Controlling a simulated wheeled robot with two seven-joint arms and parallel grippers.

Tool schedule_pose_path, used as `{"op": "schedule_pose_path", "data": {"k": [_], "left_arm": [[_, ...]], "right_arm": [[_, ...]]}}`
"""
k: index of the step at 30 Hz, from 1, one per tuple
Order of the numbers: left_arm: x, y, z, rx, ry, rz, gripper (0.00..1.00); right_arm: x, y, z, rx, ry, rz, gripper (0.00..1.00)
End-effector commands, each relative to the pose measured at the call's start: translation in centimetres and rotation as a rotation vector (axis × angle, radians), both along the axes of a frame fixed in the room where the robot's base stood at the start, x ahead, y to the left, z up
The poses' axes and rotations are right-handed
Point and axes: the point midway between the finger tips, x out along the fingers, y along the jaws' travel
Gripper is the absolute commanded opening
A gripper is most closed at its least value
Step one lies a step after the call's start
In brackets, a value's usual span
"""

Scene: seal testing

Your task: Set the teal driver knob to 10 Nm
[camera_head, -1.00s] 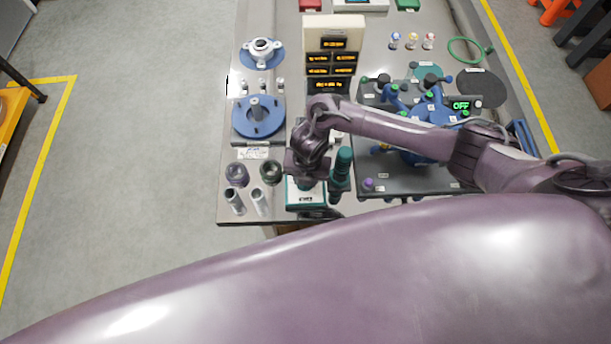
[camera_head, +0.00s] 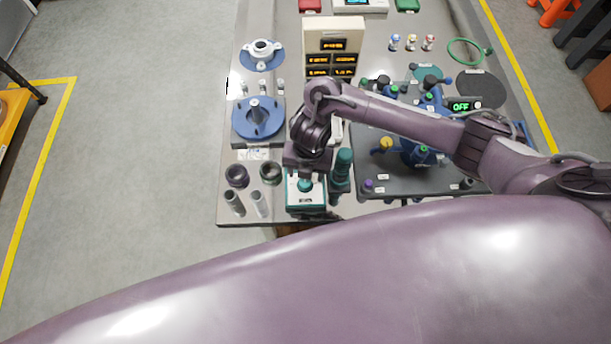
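A small white-topped box with teal sides (camera_head: 317,200) stands at the near edge of the table, with a label on its front. The teal knob (camera_head: 305,185) sits on top of it; its setting is too small to read. The dark teal driver (camera_head: 343,166) stands upright just right of the box. My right gripper (camera_head: 304,173) points down just above and behind the knob. Its fingers are small and dark, so I cannot tell whether they are open or whether they touch the knob. My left gripper is out of view.
A beige display tower (camera_head: 333,34) stands behind my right gripper. Dark rings (camera_head: 236,175) and grey cylinders (camera_head: 259,203) are to its left. A blue flange (camera_head: 258,119) is farther back. A dark board with blue fixtures (camera_head: 410,183) lies to the right.

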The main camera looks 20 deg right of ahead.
Motion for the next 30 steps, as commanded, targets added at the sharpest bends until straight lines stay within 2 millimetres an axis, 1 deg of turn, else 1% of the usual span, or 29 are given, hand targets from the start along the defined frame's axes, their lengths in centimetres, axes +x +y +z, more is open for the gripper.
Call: {"op": "schedule_pose_path", "data": {"k": [1, 3, 7, 26, 30], "left_arm": [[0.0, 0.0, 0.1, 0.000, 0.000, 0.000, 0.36], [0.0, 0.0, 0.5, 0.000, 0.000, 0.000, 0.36], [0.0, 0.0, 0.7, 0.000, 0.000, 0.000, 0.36], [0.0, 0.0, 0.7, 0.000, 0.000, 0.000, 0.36], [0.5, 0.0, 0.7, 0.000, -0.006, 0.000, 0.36]], "right_arm": [[0.1, -0.1, 0.9, 0.000, -0.004, 0.002, 0.55], [0.1, -0.1, 2.0, -0.001, -0.004, 0.001, 0.55], [0.0, -0.2, 2.9, -0.001, 0.000, 0.001, 0.55], [-0.1, -0.1, 3.0, -0.001, 0.000, 0.000, 0.55], [-0.1, -0.1, 3.0, 0.000, 0.001, 0.000, 0.55]]}}
